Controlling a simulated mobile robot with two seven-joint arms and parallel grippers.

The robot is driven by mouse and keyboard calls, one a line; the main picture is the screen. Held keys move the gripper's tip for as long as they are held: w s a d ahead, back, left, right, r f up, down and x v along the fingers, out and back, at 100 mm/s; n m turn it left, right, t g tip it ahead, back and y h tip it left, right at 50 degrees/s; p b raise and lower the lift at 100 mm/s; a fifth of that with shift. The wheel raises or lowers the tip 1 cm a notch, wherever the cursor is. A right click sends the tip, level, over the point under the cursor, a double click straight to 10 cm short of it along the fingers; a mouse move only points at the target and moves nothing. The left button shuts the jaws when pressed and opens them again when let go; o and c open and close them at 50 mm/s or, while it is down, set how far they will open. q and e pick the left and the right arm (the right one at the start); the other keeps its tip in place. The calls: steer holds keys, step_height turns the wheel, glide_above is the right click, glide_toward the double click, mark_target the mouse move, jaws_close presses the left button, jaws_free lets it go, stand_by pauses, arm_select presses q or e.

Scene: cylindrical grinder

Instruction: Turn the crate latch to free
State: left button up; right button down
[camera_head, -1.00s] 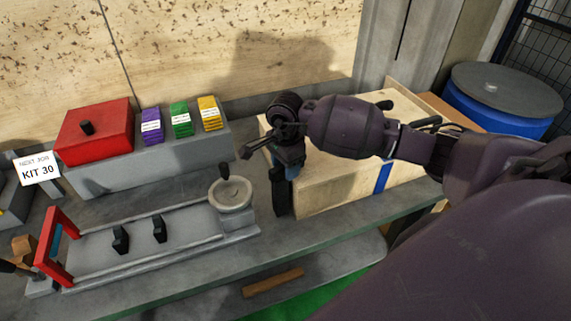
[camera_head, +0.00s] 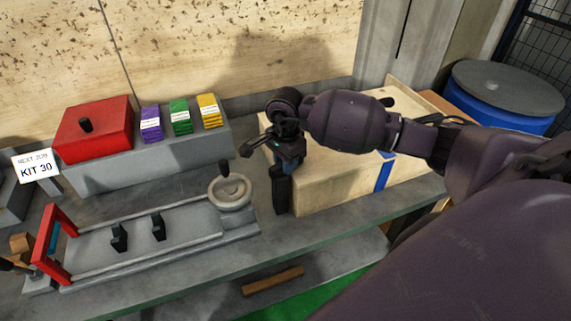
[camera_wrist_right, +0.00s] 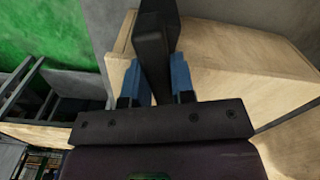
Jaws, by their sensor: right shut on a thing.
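The crate is a pale wooden box (camera_head: 340,182) with a blue stripe, at the right of the bench. The latch is a dark bar (camera_head: 283,194) at the crate's left end. My right gripper (camera_head: 279,172) is at this end, pointing down, and its wrist hides part of the bar's top. In the right wrist view, the blue fingertips of my right gripper (camera_wrist_right: 156,82) are shut on the latch (camera_wrist_right: 153,40), one on each side. The crate's wooden face (camera_wrist_right: 225,80) lies just beside and behind it. My left gripper does not show clearly.
A grey fixture with a handwheel (camera_head: 231,192) and red frame (camera_head: 55,240) stands left of the crate. Behind it are a red box (camera_head: 93,132) and coloured packs (camera_head: 180,119) on a grey block. A blue drum (camera_head: 500,98) stands at the right.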

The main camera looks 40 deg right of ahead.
steer(key=shift+w+f+n+b, duration=0.15)
steer(key=shift+f+n+b, duration=0.05)
steer(key=shift+n+b, duration=0.6)
steer(key=n+b, duration=0.6)
steer(key=b, duration=0.1)
steer(key=shift+w+a+f, duration=0.15)
steer(key=shift+w+a, duration=0.05)
steer(key=shift+w, duration=0.2)
steer(key=shift+n+b, duration=0.4)
steer(key=shift+w+a+n+b, duration=0.15)
steer(key=shift+n+b, duration=0.55)
steer(key=shift+n, duration=0.2)
steer(key=shift+a+r+n+b, duration=0.1)
steer(key=shift+r+n+b, duration=0.05)
steer(key=shift+n+b, duration=0.35)
steer(key=shift+a+r+n+b, duration=0.1)
steer(key=shift+n+b, duration=0.2)
steer(key=shift+n, duration=0.3)
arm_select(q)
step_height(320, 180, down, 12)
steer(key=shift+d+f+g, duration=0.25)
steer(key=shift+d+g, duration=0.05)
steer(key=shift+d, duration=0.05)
arm_select(e)
steer(key=shift+w+r+n, duration=0.1)
steer(key=shift+n, duration=0.2)
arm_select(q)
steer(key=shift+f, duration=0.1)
arm_select(e)
steer(key=shift+r, duration=0.1)
